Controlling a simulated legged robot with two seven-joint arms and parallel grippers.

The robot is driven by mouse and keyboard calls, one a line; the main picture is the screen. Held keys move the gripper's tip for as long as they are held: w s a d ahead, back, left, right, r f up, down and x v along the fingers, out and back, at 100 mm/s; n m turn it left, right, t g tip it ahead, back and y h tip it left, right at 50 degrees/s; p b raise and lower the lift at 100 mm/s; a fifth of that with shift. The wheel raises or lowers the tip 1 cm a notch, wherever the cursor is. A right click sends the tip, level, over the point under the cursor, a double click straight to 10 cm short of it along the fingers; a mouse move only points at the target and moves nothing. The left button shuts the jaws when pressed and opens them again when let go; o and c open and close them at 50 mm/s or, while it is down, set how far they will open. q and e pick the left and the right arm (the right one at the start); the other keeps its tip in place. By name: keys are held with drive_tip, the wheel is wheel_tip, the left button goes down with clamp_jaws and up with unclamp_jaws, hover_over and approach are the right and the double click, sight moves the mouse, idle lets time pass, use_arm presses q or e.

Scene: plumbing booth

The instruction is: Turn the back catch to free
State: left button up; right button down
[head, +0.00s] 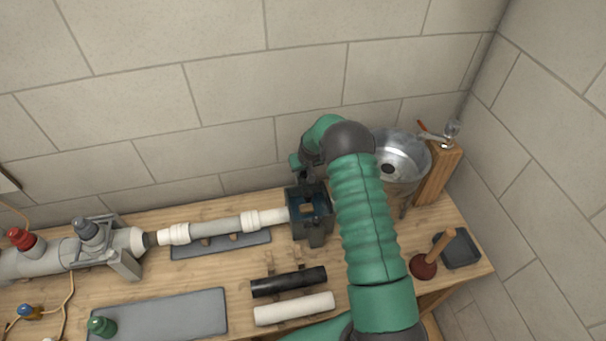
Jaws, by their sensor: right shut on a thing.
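A dark blue-grey block (312,232) stands on the bench at the right end of a pale pipe. It has a square opening on top and a lug on its front side. My right gripper (306,180) reaches down at the block's back edge from behind. It is shut on a small part there, which appears to be the back catch. The fingers and wrist mostly hide the catch, so its angle cannot be read. My left gripper is out of view.
A pipe (233,225) runs left over a grey mat (252,243). Black (289,281) and white (294,309) tubes lie in front. A metal basin (402,160), wooden post (438,174) and plunger (424,266) stand right. The tiled wall (265,85) is close behind.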

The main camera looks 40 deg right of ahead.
drive_tip(key=n+b, duration=0.1)
drive_tip(key=f+n+y+b, duration=0.1)
drive_tip(key=n+b, duration=0.1)
drive_tip(key=shift+s+n, duration=0.15)
drive_tip(key=shift+n, duration=0.15)
drive_tip(key=shift+d+r+n+y+b, duration=0.15)
drive_tip(key=shift+n+y+b, duration=0.65)
drive_tip(key=shift+n, duration=0.4)
drive_tip(key=shift+n+b, duration=0.55)
drive_tip(key=shift+n, duration=0.25)
drive_tip(key=shift+r+y, duration=0.1)
drive_tip(key=shift+y, duration=0.2)
drive_tip(key=c, duration=1.4)
unclamp_jaws()
drive_tip(key=shift+o, duration=1.3)
drive_tip(key=shift+r, duration=0.1)
drive_tip(key=shift+d, duration=0.15)
